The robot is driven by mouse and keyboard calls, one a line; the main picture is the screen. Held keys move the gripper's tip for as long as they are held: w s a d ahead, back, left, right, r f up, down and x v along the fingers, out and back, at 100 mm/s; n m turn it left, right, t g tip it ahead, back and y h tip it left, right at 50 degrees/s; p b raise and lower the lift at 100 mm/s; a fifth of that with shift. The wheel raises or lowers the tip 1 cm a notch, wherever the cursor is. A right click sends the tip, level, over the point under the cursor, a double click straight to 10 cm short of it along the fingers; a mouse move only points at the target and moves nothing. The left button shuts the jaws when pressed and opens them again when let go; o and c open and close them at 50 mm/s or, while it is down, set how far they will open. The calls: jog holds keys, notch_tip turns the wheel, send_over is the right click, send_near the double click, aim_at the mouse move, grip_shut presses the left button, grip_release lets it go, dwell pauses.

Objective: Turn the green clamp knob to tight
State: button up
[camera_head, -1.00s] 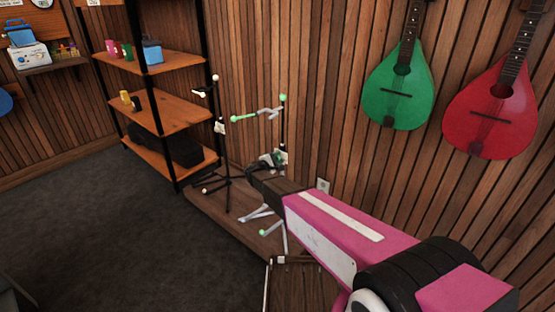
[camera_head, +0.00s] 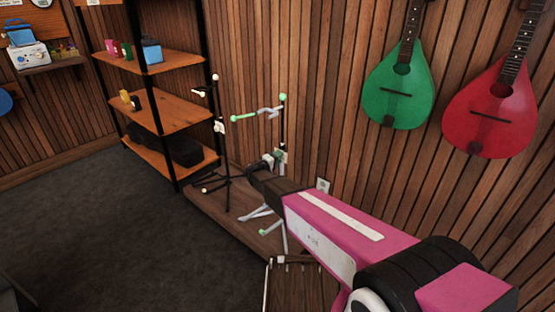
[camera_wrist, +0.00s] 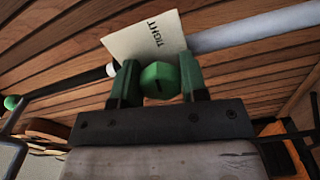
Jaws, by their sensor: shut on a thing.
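The green clamp knob (camera_wrist: 160,81) sits between my gripper's two dark green fingers (camera_wrist: 160,84) in the wrist view. It has a dark line on its face, lying roughly crosswise in that view. My gripper is shut on the knob. A cream card (camera_wrist: 143,38) marked TIGHT stands just behind the knob, and a pale tube (camera_wrist: 255,27) runs past it. In the head view my gripper (camera_head: 268,160) is at the green-tipped stand (camera_head: 283,125); my arm hides the knob there.
A second, black stand (camera_head: 226,150) with pale tips is just left, on the same low wooden platform (camera_head: 215,206). Shelves (camera_head: 170,112) stand further left. A green instrument (camera_head: 400,85) and a red one (camera_head: 492,108) hang on the slatted wall. Dark floor (camera_head: 90,230) is clear at left.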

jog(key=shift+s, duration=0.1)
dwell(0.3)
jog(key=o, duration=0.9)
jog(key=v, duration=1)
jog(key=shift+s+a, duration=0.25)
jog(key=shift+s, duration=0.05)
jog(key=s+d+f+m+g+y, duration=0.1)
jog(key=s+d+m+g, duration=0.3)
jog(key=d, duration=0.8)
jog(key=s+d+m+g+y, duration=0.1)
jog(key=s+d+g, duration=0.5)
jog(key=d, duration=0.5)
jog(key=s+d+r+m+g+y, duration=0.1)
jog(key=s+d+g+y, duration=0.1)
jog(key=s, duration=0.5)
jog(key=s+d+r+m+g+y, duration=0.1)
jog(key=s+d+m+g+y, duration=0.1)
jog(key=s+d+y, duration=0.3)
jog(key=s+y, duration=0.2)
jog(key=shift+s+r, duration=0.3)
jog(key=shift+r, duration=0.1)
